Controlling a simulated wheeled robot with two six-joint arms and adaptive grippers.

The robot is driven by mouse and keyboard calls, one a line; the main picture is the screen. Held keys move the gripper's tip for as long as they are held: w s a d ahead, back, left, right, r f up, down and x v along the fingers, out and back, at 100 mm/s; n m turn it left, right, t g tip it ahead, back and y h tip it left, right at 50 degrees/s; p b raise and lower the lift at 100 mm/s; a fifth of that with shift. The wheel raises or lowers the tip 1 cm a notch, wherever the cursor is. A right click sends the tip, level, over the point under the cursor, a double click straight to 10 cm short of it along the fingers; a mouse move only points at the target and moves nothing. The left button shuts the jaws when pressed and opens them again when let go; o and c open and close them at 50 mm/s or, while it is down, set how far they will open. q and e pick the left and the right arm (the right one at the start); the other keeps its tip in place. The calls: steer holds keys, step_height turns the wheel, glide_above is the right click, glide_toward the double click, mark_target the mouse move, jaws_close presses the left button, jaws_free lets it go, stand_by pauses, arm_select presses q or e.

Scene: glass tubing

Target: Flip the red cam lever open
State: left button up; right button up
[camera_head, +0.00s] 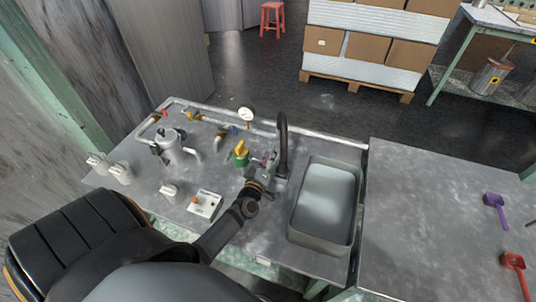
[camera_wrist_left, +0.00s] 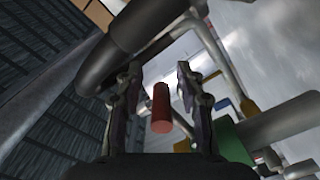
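The red cam lever (camera_wrist_left: 161,108) shows in the left wrist view as a short red cylinder between the two fingers of my left gripper (camera_wrist_left: 158,82). The fingers are apart, with a visible gap on each side of the lever. In the head view my left gripper (camera_head: 266,172) is at the metal table, beside the black curved tap and left of the sink. There the lever is too small and hidden by the gripper to make out clearly. My right gripper is not in view.
The black curved tap (camera_head: 283,135) stands close to my left gripper. A yellow-handled green valve (camera_head: 241,153) is just left of it. The sink (camera_head: 326,200) is to the right.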

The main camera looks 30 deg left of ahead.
arm_select(q)
steer(key=v, duration=1.2)
steer(key=shift+a, duration=0.1)
